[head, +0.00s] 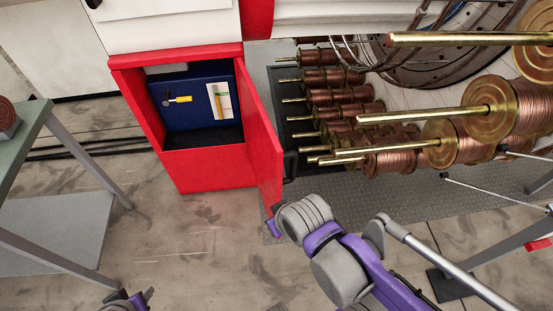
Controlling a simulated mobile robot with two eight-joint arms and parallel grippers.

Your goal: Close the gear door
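The gear door (263,140) is a red panel hinged on the right side of a red cabinet (205,172). It stands open, swung out toward me and seen nearly edge-on. A dark handle (289,165) shows on its outer right face. My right gripper (272,222) is at the door's lower front corner, mostly hidden behind my grey and purple wrist. Whether it touches the door or is open cannot be made out. My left gripper (128,299) is at the bottom edge, partly cut off, low and away from the door.
Inside the cabinet, a blue panel (192,124) holds a hammer (178,99) and a light card with a yellow-handled tool (219,100). Copper spools on brass rods (340,97) crowd the right of the door. A grey table (22,130) stands left. Floor before the cabinet is clear.

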